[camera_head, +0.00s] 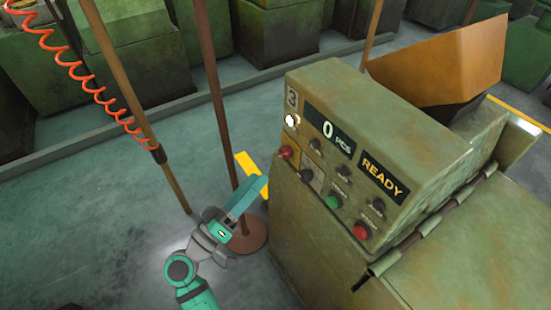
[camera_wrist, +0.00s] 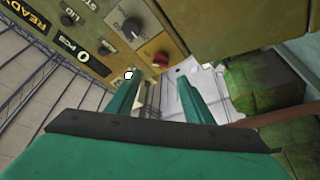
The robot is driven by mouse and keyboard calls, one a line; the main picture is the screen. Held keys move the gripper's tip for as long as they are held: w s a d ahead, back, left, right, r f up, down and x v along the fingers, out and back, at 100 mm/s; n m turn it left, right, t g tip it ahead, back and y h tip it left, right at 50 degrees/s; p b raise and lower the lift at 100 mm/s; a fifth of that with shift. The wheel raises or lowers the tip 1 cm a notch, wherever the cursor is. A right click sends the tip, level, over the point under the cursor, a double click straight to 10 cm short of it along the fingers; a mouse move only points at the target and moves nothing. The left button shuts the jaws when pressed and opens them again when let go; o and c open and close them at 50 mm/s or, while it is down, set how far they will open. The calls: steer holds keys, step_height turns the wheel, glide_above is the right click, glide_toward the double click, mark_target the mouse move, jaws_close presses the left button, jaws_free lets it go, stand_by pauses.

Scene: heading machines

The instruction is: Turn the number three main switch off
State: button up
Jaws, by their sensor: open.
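The machine marked 3 (camera_head: 330,215) stands at the right in the head view, its control panel facing up and left. A red knob (camera_head: 286,152) sits at the panel's left edge; the wrist view shows this red knob (camera_wrist: 160,60) on a yellow plate. Which control is the main switch is not labelled legibly. A black knob (camera_head: 306,175) on a pale plate is beside it, also in the wrist view (camera_wrist: 132,27). My gripper (camera_head: 261,184) is left of the panel. In the wrist view its fingers (camera_wrist: 157,82) are apart and empty, with the red knob beyond the gap.
The display reads 0 PCS and READY (camera_head: 382,178). A white lamp (camera_head: 292,120) is lit. Green (camera_head: 333,201) and red (camera_head: 360,231) buttons are lower on the panel. A brown post (camera_head: 220,110) stands behind my gripper. Open floor (camera_head: 90,230) lies left.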

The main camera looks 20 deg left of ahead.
mark_target(279, 156)
steer(key=x, duration=0.9)
steer(key=c, duration=1)
